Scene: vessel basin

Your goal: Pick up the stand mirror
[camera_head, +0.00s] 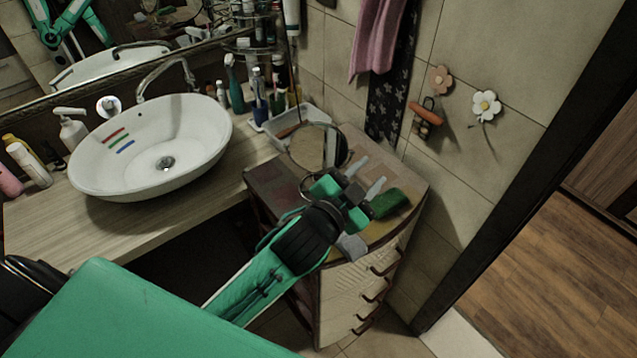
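The round stand mirror (308,148) stands at the back of the small drawer cabinet, beside the wall. Its glass reflects the room, and its lower part and base are partly hidden behind my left gripper. My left gripper (367,176) reaches over the cabinet top from the lower left. Its two grey fingers are apart with nothing visible between them. They are to the right of the mirror and in front of it in the picture; whether they touch it cannot be told. My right gripper is not in view.
A green block-like item (390,203) lies on the cabinet (405,217) right of my gripper. A white tray (291,124) and several bottles and brushes stand behind the mirror. The white basin (190,158) is to the left.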

